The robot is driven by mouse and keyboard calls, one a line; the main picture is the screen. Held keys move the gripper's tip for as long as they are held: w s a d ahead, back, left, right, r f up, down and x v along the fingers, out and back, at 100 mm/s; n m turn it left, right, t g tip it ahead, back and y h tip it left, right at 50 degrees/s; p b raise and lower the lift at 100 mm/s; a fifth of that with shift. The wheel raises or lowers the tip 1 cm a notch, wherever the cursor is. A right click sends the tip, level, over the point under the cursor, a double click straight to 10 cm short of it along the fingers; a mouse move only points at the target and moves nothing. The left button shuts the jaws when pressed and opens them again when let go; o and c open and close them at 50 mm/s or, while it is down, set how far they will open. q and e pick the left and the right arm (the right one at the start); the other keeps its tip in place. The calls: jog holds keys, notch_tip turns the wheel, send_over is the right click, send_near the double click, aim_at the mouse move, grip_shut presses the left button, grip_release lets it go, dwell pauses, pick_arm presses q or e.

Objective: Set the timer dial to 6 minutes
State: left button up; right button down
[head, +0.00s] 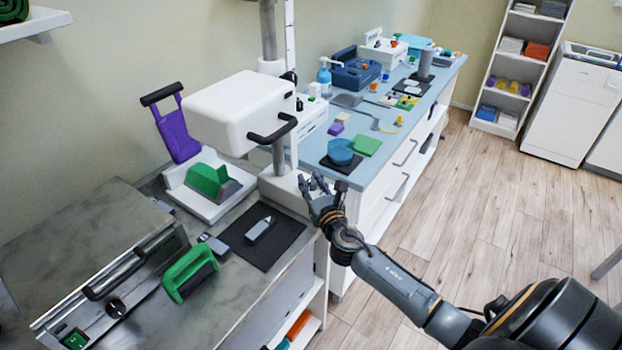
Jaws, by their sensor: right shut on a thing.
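My right gripper (318,188) is at the right face of a white block (280,186), below the white box-shaped head (238,110) with a black handle. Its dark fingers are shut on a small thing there. The fingers hide that thing; it fits the timer dial, but I cannot read any mark or setting. My left gripper is out of view.
The grey bench (120,225) holds a green-handled tool (190,271), a dark mat (262,237) and a metal rail device (112,285). Behind my gripper, the blue-topped counter (372,160) carries a blue round item (340,152) and several small objects.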

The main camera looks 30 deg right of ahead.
jog(key=m+g+h, duration=0.1)
jog(key=m+h, duration=0.1)
jog(key=h, duration=0.1)
jog(key=shift+a+r, duration=0.1)
jog(key=shift+a, duration=0.05)
jog(key=m+g+h, duration=0.1)
jog(key=h, duration=0.1)
jog(key=shift+m+h, duration=0.3)
jog(key=shift+m, duration=0.1)
jog(key=shift+m+g+h, duration=0.9)
jog(key=shift+g+h, duration=0.1)
jog(key=shift+h, duration=0.1)
jog(key=m+g+h, duration=0.1)
jog(key=m+g+h+b, duration=0.1)
jog(key=g+h, duration=0.1)
jog(key=shift+w+f+m, duration=0.1)
jog(key=shift+f+m, duration=0.1)
jog(key=shift+m, duration=0.2)
jog(key=shift+m+g+h+b, duration=0.6)
jog(key=shift+m+g+b, duration=0.25)
jog(key=shift+g, duration=0.35)
jog(key=m+g+h+b, duration=0.1)
jog(key=m+g+b, duration=0.1)
jog(key=g, duration=0.1)
jog(key=m+g+h+b, duration=0.1)
jog(key=m+g+b, duration=0.1)
jog(key=g, duration=0.1)
jog(key=shift+r+m+g+b, duration=0.1)
jog(key=shift+m+g+b, duration=0.95)
jog(key=shift+g+b, duration=0.5)
